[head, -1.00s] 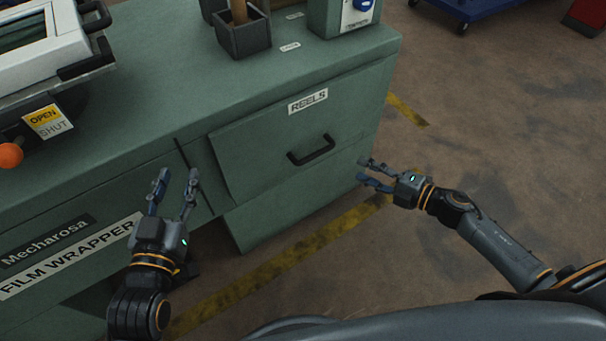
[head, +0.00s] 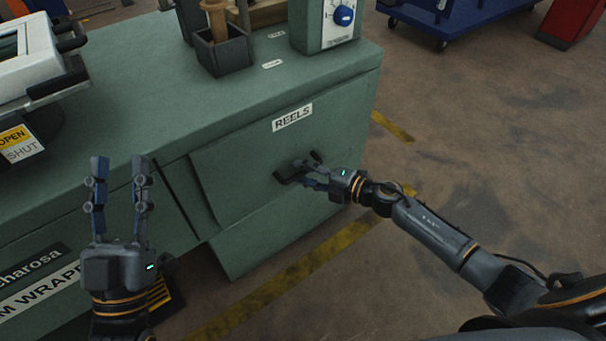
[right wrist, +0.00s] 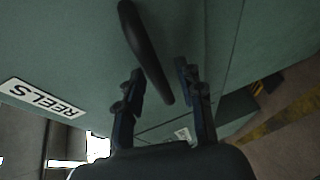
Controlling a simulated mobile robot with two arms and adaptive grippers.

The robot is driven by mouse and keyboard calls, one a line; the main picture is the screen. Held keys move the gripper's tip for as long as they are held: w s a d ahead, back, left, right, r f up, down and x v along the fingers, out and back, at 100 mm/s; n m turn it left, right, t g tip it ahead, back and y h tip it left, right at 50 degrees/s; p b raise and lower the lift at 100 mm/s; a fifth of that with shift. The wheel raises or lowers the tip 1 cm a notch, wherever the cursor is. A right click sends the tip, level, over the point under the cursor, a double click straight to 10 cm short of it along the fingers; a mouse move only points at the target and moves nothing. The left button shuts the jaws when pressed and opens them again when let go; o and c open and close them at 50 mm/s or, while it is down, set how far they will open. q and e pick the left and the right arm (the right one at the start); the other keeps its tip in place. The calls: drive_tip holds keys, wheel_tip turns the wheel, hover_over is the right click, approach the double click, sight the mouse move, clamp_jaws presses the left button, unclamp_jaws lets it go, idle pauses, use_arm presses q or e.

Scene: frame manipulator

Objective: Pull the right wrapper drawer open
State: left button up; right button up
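The right wrapper drawer (head: 240,160) is a green front marked REELS, which looks shut or nearly so. Its dark bar handle (head: 287,178) is partly hidden behind my right gripper (head: 301,170) in the head view. In the right wrist view the handle (right wrist: 146,50) runs in between the two spread fingers of the right gripper (right wrist: 160,92). The fingers are open and do not look closed on it; I cannot tell whether one touches it. My left gripper (head: 120,168) is open and empty, pointing up in front of the cabinet's left part.
The green cabinet top (head: 190,105) carries a dark box (head: 222,52) with wooden rods, a unit with a blue knob (head: 344,16), and a white-framed device (head: 35,50) at left. A blue cart (head: 455,18) stands behind. The floor at right is clear.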

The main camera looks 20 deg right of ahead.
use_arm(q)
drive_tip(key=shift+s+r, duration=0.2)
drive_tip(key=shift+r, duration=0.05)
use_arm(e)
drive_tip(key=shift+w+a, duration=0.2)
clamp_jaws()
drive_tip(key=shift+s+f, duration=0.1)
drive_tip(key=shift+s, duration=0.05)
